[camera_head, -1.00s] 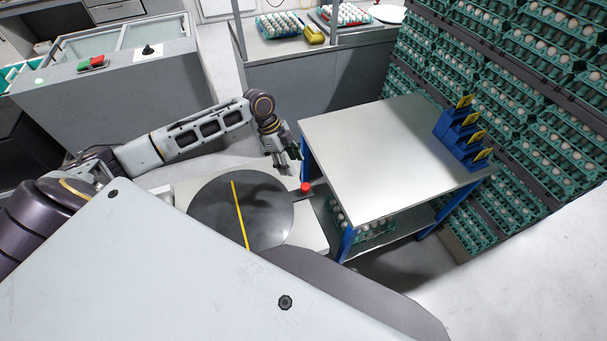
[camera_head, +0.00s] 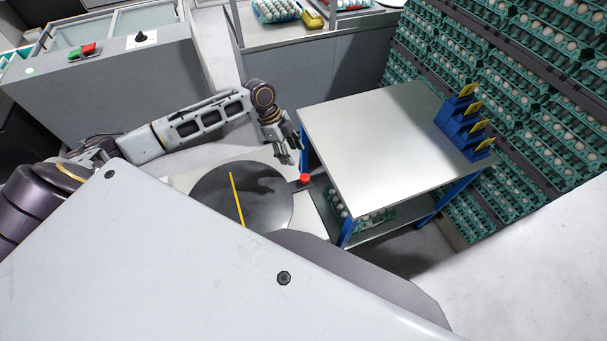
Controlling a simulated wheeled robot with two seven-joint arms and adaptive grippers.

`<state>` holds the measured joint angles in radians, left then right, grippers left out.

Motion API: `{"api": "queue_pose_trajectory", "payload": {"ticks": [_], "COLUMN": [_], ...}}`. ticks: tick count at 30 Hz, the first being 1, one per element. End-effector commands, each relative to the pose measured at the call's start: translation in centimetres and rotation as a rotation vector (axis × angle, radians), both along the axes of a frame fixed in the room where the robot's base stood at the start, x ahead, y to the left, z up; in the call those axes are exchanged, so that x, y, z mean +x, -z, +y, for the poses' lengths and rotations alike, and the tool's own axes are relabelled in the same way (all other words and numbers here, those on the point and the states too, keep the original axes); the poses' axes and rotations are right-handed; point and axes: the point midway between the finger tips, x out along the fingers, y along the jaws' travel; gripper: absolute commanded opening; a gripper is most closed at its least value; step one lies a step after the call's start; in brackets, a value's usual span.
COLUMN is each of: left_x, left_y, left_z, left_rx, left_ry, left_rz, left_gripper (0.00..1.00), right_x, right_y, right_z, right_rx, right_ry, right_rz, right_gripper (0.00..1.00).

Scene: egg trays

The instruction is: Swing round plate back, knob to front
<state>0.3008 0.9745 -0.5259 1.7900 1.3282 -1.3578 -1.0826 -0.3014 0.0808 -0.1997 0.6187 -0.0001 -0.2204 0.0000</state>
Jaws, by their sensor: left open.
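The round plate (camera_head: 211,197) is a dark grey disc with a yellow stripe across it, lying on a light square base (camera_head: 312,222). The red knob (camera_head: 304,178) sits on a short tab at the plate's right edge, close to the steel table. My left gripper (camera_head: 286,160) is open and empty, pointing down above and just left of the knob, apart from it. My own body hides the near part of the plate. My right gripper is not in view.
A steel table (camera_head: 375,130) with blue legs stands right of the plate, with blue holders (camera_head: 464,130) on it and an egg tray (camera_head: 375,219) on its lower shelf. Stacked egg trays (camera_head: 540,120) fill the right. A grey cabinet (camera_head: 120,95) stands at the back left.

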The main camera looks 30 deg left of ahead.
Motion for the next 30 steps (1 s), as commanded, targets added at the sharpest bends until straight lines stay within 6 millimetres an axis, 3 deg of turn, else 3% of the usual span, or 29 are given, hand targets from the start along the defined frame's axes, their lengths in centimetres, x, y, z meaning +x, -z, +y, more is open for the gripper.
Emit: {"api": "queue_pose_trajectory", "payload": {"ticks": [21, 30], "left_x": [0.2, 0.3], "left_y": [8.4, 10.9], "left_z": [-3.6, -4.6], "left_rx": [-0.001, 0.0], "left_ry": [0.0, 0.0], "left_rz": [0.0, -0.001], "left_gripper": [0.53, 0.53], "right_x": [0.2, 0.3], "right_y": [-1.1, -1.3], "right_z": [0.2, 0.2], "right_rx": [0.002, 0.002], "right_ry": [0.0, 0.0], "right_rz": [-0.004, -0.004], "right_gripper": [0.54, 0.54]}}
